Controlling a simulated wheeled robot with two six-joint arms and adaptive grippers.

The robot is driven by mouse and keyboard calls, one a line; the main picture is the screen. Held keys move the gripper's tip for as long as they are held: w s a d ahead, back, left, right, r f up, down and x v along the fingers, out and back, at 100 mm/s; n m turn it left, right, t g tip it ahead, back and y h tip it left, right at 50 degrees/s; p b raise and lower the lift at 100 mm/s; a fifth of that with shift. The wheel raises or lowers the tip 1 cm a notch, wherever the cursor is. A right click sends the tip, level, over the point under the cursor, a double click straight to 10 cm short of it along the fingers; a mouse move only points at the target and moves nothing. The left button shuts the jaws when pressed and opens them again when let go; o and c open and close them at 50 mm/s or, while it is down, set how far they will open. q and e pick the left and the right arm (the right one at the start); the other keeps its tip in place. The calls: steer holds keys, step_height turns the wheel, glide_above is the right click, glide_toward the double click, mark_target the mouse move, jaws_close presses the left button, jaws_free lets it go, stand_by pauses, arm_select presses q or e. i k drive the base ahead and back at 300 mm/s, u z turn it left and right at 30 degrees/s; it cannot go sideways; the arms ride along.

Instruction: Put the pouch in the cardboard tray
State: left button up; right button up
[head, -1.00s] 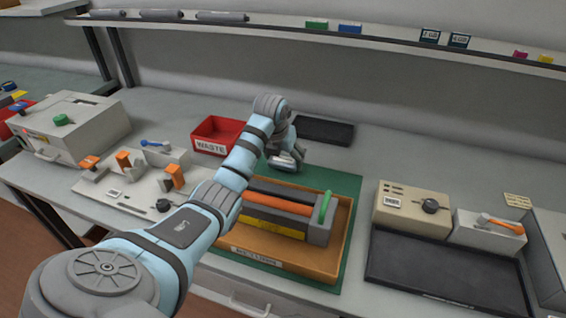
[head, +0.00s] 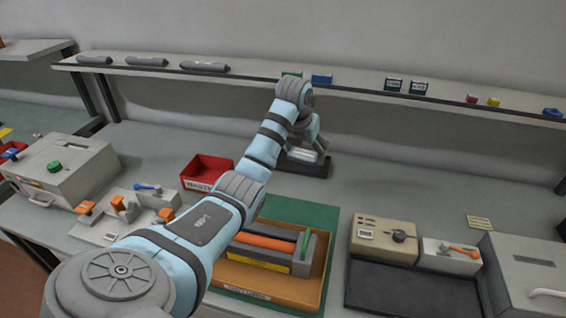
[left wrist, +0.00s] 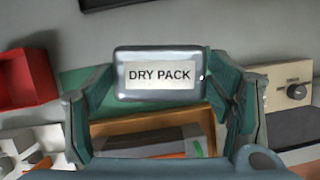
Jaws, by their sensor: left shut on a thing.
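The pouch is silvery with a white "DRY PACK" label (left wrist: 160,75). In the left wrist view it sits between the fingertips of my left gripper, which is shut on it. In the head view my left gripper (head: 304,148) holds the pouch (head: 302,155) up behind the cardboard tray. The brown cardboard tray (head: 270,284) lies on a green mat and holds a grey toner cartridge (head: 270,255) with an orange roller and a green end piece. The tray's rim (left wrist: 150,124) also shows below the pouch in the left wrist view. My right gripper is out of view.
A red waste bin (head: 205,172) stands left of the mat. A black tray (head: 318,168) lies behind the mat, partly hidden by my gripper. A beige box (head: 384,238) stands to the right. A shelf (head: 350,85) runs along the back.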

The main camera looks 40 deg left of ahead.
mark_target(254, 278)
steer(key=z, duration=1.8)
steer(key=i, duration=1.1)
steer(key=u, duration=3.3)
